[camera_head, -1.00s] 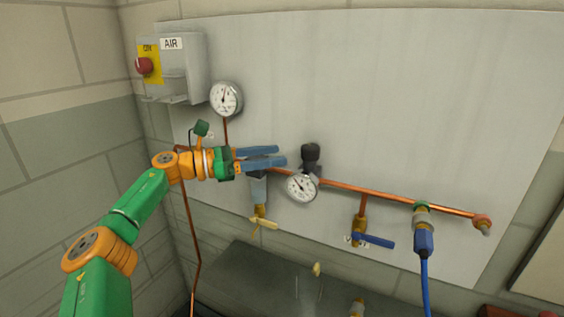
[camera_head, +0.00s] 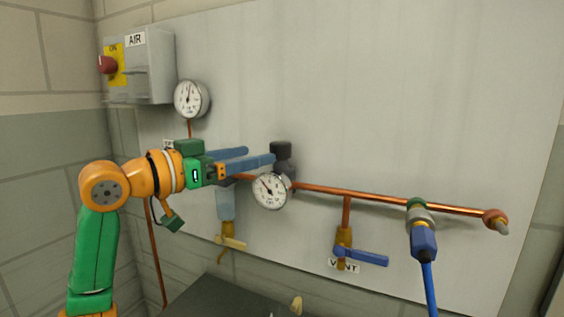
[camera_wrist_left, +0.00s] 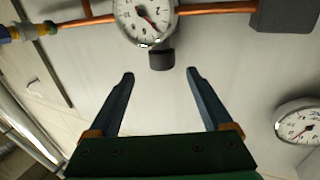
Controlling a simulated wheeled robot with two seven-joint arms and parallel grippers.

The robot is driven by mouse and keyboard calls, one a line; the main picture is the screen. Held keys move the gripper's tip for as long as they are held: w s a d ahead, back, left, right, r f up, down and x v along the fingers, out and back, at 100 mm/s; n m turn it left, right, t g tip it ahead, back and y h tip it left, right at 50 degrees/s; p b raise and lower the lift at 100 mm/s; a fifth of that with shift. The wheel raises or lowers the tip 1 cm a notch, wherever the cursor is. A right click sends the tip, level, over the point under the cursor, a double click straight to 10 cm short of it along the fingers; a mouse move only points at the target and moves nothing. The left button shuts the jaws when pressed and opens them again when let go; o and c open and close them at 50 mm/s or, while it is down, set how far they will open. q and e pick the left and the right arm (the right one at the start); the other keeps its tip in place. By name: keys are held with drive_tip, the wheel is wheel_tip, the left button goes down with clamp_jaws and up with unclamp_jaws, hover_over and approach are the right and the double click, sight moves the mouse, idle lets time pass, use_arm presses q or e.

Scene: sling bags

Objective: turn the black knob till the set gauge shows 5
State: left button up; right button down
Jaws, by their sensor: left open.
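The black knob (camera_head: 281,149) sits on top of the dark regulator on the copper pipe. The set gauge (camera_head: 270,190), round and white, is on the regulator's front; its needle points to the upper left, and I cannot read an exact value. My left gripper (camera_head: 261,155) is open, its blue-grey fingers reaching right to just left of the knob. In the left wrist view, the knob (camera_wrist_left: 161,60) is just beyond the fingertips (camera_wrist_left: 160,73), centred on the gap and apparently clear of both fingers. The gauge (camera_wrist_left: 146,18) appears turned over there. My right gripper is not in view.
A second gauge (camera_head: 191,99) is at upper left, below the AIR box (camera_head: 146,65) with its red button (camera_head: 108,64). The copper pipe (camera_head: 386,199) runs right past a blue vent lever (camera_head: 360,257) to a blue hose coupling (camera_head: 423,239). The panel above is clear.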

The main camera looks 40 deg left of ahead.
sight(271, 147)
use_arm(q)
drive_tip(key=w+p, duration=0.1)
drive_tip(key=w, duration=0.1)
drive_tip(key=w+p, duration=0.1)
drive_tip(key=w, duration=0.1)
drive_tip(key=w+p, duration=0.1)
drive_tip(key=w, duration=0.1)
drive_tip(key=shift+d+r, duration=0.1)
drive_tip(key=shift+r, duration=0.15)
drive_tip(key=shift+w+f, duration=0.1)
drive_tip(key=shift+f, duration=0.05)
clamp_jaws()
drive_tip(key=shift+a+r+m+h+p, duration=0.15)
drive_tip(key=shift+m+h+p, duration=0.25)
drive_tip(key=shift+h+p, duration=0.2)
drive_tip(key=shift+a+r+m+h+p, duration=0.1)
drive_tip(key=shift+m+h+p, duration=0.3)
drive_tip(key=shift+h+p, duration=0.15)
drive_tip(key=m+h+p, duration=0.1)
drive_tip(key=p, duration=0.1)
drive_tip(key=m+g+h+p, duration=0.1)
drive_tip(key=h+p, duration=0.1)
drive_tip(key=m+g+h+p, duration=0.1)
drive_tip(key=h+p, duration=0.1)
drive_tip(key=shift+a+r+m, duration=0.1)
drive_tip(key=shift+a+m, duration=0.2)
drive_tip(key=shift+w+m+g+h+p, duration=0.1)
drive_tip(key=shift+m+g+h+p, duration=0.2)
drive_tip(key=shift+g+h+p, duration=0.25)
drive_tip(key=shift+f, duration=0.35)
